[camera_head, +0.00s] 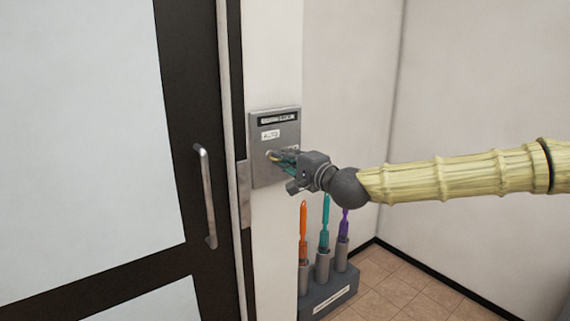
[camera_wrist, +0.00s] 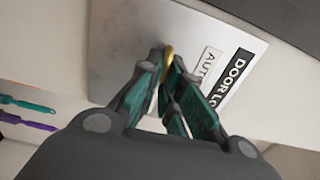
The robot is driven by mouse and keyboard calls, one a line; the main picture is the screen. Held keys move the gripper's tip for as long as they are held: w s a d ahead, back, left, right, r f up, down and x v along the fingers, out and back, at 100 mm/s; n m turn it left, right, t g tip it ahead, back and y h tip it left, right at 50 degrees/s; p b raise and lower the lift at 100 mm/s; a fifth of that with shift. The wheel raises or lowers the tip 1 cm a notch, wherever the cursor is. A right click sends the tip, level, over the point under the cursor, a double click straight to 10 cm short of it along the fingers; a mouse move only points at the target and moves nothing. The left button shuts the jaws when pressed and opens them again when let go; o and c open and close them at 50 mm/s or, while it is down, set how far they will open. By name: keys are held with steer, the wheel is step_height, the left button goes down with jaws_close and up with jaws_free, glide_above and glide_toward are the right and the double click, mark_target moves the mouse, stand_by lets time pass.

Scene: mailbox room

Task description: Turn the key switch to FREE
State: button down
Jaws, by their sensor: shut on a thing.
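The key switch plate (camera_head: 287,117) is a grey metal panel on the wall beside the door. It carries a dark label strip and a white AUTO label (camera_head: 270,135). In the wrist view the plate (camera_wrist: 125,40) fills the upper middle, with its labels at the right. My gripper (camera_head: 274,156) reaches the plate from the right, below the AUTO label. In the wrist view its teal fingers are shut on a small yellow key (camera_wrist: 167,60) at the plate. The key's lower part is hidden between the fingers. No FREE label is readable.
A door with a vertical handle (camera_head: 205,195) stands left of the plate. Below my gripper, a grey holder (camera_head: 328,294) bears orange, teal and purple tools upright. The wall at the right is bare.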

stand_by(0.4)
steer(key=c, duration=1.6)
jaws_free()
steer(key=shift+d, duration=0.1)
steer(key=v, duration=1.2)
